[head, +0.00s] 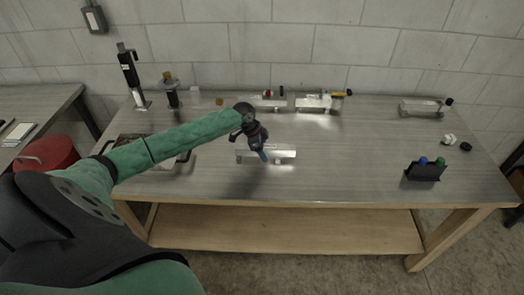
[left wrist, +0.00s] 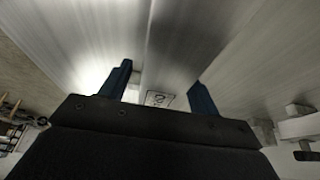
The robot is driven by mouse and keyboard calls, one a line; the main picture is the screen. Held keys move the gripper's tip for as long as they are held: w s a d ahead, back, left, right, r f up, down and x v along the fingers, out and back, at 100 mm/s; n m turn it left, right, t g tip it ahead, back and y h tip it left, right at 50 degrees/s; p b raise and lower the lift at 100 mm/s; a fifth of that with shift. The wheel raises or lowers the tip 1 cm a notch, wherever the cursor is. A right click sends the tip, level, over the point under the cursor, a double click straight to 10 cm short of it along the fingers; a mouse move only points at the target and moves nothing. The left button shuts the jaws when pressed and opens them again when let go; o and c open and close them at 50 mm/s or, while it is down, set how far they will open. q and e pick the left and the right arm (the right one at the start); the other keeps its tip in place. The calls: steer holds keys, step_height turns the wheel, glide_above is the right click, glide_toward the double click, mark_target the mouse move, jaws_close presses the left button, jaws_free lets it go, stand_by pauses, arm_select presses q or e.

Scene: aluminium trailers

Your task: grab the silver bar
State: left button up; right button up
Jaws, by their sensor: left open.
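A silver bar (head: 284,151), like a small aluminium trailer, lies near the middle of the metal table. More such silver pieces stand at the back, so I cannot be sure which one the task names. My left gripper (head: 262,154) points down at the middle bar, with its blue fingers over it and hiding part of it. In the left wrist view the gripper (left wrist: 161,88) is open, its two blue fingers apart. A smooth silver surface (left wrist: 185,45) and a small marked label (left wrist: 158,99) show between and beyond them. Contact cannot be told. My right gripper is not in view.
Silver pieces stand at the back centre (head: 268,101), (head: 313,103) and back right (head: 420,108). A black holder (head: 423,172) with blue and green tops is at the right. A black upright device (head: 131,75) stands back left. The table's front middle is clear.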

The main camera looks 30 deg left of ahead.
arm_select(q)
steer(key=shift+f, duration=0.25)
stand_by(0.4)
steer(key=c, duration=1.3)
